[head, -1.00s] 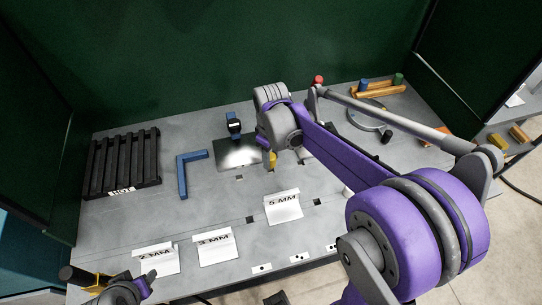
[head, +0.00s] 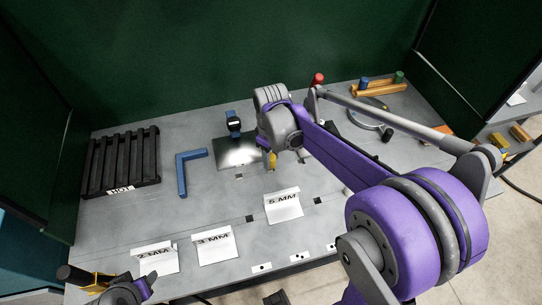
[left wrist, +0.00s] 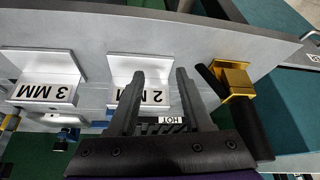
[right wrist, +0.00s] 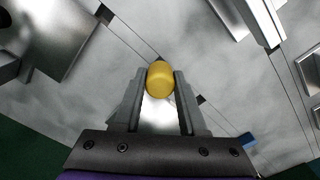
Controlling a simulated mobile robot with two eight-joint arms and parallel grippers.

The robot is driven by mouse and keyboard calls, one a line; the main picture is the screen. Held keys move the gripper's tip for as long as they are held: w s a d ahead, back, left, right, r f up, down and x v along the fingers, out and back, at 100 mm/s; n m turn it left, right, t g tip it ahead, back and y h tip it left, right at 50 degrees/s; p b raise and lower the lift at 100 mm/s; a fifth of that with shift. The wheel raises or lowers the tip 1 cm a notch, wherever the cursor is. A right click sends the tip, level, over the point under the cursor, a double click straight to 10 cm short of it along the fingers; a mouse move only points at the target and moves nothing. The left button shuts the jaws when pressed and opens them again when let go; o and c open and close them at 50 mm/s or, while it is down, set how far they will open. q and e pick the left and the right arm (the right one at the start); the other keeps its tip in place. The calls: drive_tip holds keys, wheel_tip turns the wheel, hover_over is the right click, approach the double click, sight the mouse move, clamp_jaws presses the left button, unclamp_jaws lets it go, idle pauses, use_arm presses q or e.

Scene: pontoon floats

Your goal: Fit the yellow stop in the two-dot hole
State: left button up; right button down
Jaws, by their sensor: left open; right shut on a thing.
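The yellow stop (right wrist: 160,80) is gripped between the fingertips of my right gripper (right wrist: 159,92) in the right wrist view. In the head view the stop (head: 271,162) shows below the gripper, over the tabletop beside the shiny metal plate (head: 238,153). I cannot tell whether it touches the table. Small dark square holes show in the table, one (head: 249,218) and another (head: 317,201). White tags with dots lie along the front edge; the middle tag (head: 299,257) seems to have two dots. My left gripper (left wrist: 160,76) is open and empty.
White signs read 2 MM (head: 154,259), 3 MM (head: 215,246) and 5 MM (head: 284,206). A black slatted rack (head: 121,163) marked HOT stands at the left, with a blue angle piece (head: 184,172) beside it. A yellow clamp with black handle (left wrist: 233,80) is near my left gripper.

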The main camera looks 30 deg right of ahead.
use_arm(q)
drive_tip(key=shift+s+f+b, duration=0.25)
drive_tip(key=shift+f+b, duration=0.5)
drive_tip(key=shift+f, duration=0.2)
use_arm(e)
drive_tip(key=shift+f, duration=1.2)
drive_tip(key=shift+c, duration=1.9)
unclamp_jaws()
use_arm(q)
drive_tip(key=shift+w+r+p, duration=0.15)
drive_tip(key=shift+r+p, duration=0.25)
drive_tip(key=shift+r, duration=0.15)
use_arm(e)
wheel_tip(320, 180, up, 11)
drive_tip(key=shift+f, duration=0.1)
